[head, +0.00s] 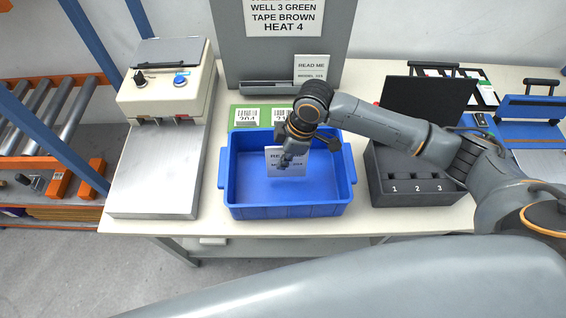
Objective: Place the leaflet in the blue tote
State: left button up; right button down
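A white leaflet (272,155) marked "READ ME" hangs upright, face to the camera, over the inside of the blue tote (287,211). My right gripper (285,162) comes down in front of the leaflet with its fingers close together and appears shut on it. The gripper hides part of the leaflet's print. Whether the leaflet's lower edge touches the tote floor cannot be told. The tote holds nothing else that shows. My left gripper is out of view.
More "READ ME" leaflets (311,68) stand behind the tote, by a grey sign board (230,42). A green strip with labels (246,117) lies behind the tote. A press-like machine (160,120) stands left; a dark numbered box (415,190) stands right.

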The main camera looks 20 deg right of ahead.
notch_tip(320, 180, down, 2)
jog(key=shift+s+f+p, duration=0.1)
jog(key=shift+p, duration=0.25)
jog(key=shift+f, duration=0.2)
jog(key=c, duration=1.5)
grip_release()
jog(key=shift+f, duration=0.1)
jog(key=b+v, duration=0.2)
jog(key=v, duration=1)
